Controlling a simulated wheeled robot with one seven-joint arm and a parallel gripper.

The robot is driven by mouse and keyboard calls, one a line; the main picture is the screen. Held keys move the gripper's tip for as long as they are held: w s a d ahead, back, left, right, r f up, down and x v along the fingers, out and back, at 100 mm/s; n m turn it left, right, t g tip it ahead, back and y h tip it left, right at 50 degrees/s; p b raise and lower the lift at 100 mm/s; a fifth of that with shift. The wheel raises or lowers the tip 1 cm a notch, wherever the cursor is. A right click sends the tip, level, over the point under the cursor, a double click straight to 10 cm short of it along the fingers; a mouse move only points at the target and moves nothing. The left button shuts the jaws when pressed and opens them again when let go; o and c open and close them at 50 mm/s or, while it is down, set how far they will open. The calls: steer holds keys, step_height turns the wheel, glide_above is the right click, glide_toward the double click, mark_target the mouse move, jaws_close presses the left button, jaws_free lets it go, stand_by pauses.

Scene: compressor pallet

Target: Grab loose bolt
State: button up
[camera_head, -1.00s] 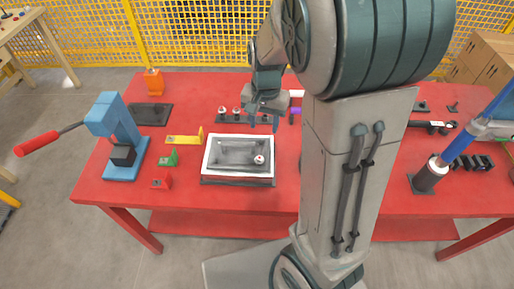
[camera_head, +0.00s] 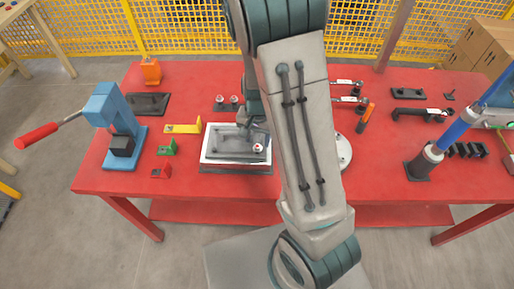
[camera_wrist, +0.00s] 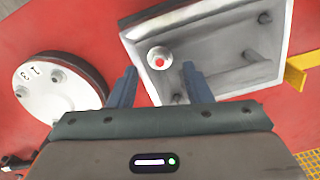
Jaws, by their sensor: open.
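The loose bolt (camera_wrist: 159,60) is a round white-rimmed piece with a red centre. It stands inside the shallow grey tray (camera_wrist: 215,88), near one of its corners in the wrist view. In the head view the bolt (camera_head: 258,147) is at the right part of the tray (camera_head: 235,157). My gripper (camera_wrist: 160,88) is open, with two blue-grey fingers apart and nothing between them. In the wrist view the bolt appears just beyond the fingertips, roughly centred between them. In the head view my gripper is over the tray's right side, partly hidden by my arm.
A white round flange (camera_wrist: 58,88) lies beside the tray. A yellow bracket (camera_wrist: 298,74) is at its other side. A blue press (camera_head: 118,125) with a red handle stands on the left of the red table (camera_head: 400,180). Small tools lie on the right. The table's front is clear.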

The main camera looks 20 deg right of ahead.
mark_target(257, 151)
steer(key=shift+f, duration=1.25)
steer(key=shift+c, duration=0.4)
steer(key=c, duration=0.9)
steer(key=shift+r, duration=0.1)
